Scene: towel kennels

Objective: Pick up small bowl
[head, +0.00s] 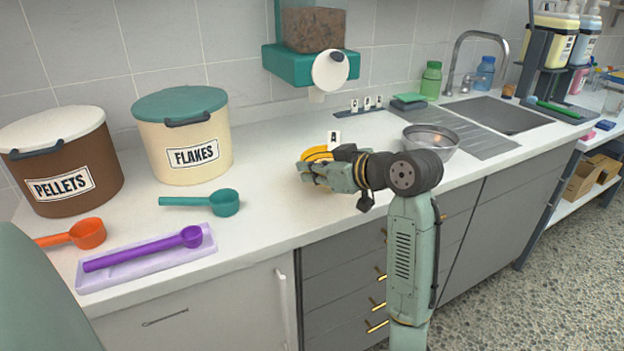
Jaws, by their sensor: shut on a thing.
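A small yellow-orange bowl (317,153) is at the middle of the counter in the head view. Only a strip of its curved rim shows above my gripper; the rest is hidden behind the fingers. My gripper (312,174) is shut on the small bowl, low over the white counter. I cannot tell whether the bowl touches the counter. A larger steel bowl (430,144) stands apart to the right, partly behind my arm.
A numbered card (333,137) stands just behind the gripper. At left are the pellets bin (62,155), flakes bin (187,135), green scoop (222,203), orange scoop (88,234) and purple scoop (140,252) on a tray (100,278). A sink (505,115) is at right.

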